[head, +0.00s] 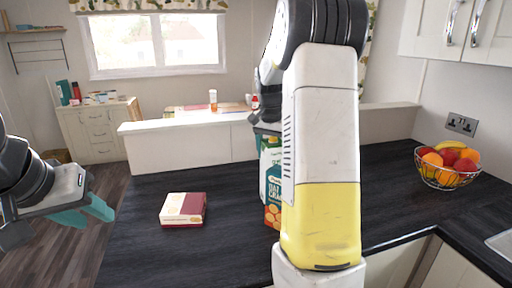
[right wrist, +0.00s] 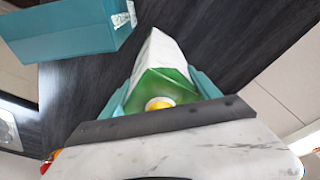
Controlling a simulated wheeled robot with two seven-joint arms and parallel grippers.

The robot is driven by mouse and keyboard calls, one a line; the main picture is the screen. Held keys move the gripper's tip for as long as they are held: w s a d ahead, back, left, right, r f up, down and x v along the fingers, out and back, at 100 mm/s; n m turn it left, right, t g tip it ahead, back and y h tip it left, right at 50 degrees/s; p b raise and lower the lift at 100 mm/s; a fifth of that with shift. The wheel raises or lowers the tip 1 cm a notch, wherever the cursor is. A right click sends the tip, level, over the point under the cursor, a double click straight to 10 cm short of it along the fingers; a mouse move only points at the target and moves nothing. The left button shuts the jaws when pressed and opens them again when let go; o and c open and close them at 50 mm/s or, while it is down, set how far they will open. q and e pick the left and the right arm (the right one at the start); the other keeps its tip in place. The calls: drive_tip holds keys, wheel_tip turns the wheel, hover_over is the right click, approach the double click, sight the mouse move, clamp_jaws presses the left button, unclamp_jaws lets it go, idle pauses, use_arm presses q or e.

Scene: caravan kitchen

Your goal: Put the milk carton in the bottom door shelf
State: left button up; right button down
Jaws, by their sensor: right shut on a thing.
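The milk carton (right wrist: 156,52), white with a green top and a yellow cap, is between the teal fingers of my right gripper (right wrist: 160,90) in the right wrist view. The gripper is shut on it near its top. In the head view my right arm hides most of this gripper and the carton; a green top (head: 269,142) shows just left of the arm. My left gripper (head: 84,212) is empty and open at the far left, apart from the counter. No fridge or door shelf is in view.
An oat cracker box (head: 272,183) stands beside my right arm; a teal box (right wrist: 75,35) shows in the wrist view. A red and white box (head: 183,209) lies on the dark counter (head: 130,250). A wire fruit basket (head: 446,168) is at right.

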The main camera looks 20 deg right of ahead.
drive_tip(key=shift+f, duration=0.7)
drive_tip(key=shift+c, duration=0.8)
unclamp_jaws()
drive_tip(key=shift+f, duration=0.15)
